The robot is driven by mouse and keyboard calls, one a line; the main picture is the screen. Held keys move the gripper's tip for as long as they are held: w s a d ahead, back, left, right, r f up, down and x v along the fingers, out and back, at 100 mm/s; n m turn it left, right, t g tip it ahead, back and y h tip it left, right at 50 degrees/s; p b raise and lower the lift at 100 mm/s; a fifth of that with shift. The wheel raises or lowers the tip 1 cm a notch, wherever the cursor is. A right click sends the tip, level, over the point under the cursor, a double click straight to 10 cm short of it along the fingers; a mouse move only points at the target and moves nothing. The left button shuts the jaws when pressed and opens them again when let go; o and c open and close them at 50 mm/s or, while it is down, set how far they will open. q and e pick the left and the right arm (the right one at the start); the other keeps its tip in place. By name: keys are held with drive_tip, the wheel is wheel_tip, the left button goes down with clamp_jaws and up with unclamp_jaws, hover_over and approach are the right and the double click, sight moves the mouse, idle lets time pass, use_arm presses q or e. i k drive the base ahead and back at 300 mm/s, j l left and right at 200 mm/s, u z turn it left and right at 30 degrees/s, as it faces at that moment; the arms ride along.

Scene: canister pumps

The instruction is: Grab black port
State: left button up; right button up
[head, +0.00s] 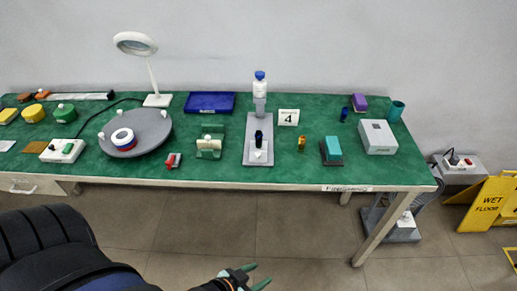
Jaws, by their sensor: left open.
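A small black upright piece (259,138), which looks like the black port, stands on the grey stand (250,155) near the middle of the green table. A white part (258,155) sits just in front of it. Behind it, a white bottle with a blue cap (260,84) stands on the stand's raised back. My left gripper (262,277) is at the bottom edge of the head view, below the table's front edge. Its green fingers are apart, with nothing visible between them. It is well away from the black piece. My right gripper is not in view.
A green block on a pale base (208,148) stands left of the stand. A number 4 sign (288,117), a small amber bottle (301,143) and a teal block (333,149) stand right. A round grey tray (152,122) lies left. The table's front edge (230,181) lies between gripper and stand.

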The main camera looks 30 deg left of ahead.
sight(258, 134)
drive_tip(key=i+j, duration=0.15)
drive_tip(key=i+u, duration=0.25)
drive_tip(key=u, duration=0.15)
drive_tip(key=i+u, duration=0.35)
drive_tip(key=k+j, duration=0.1)
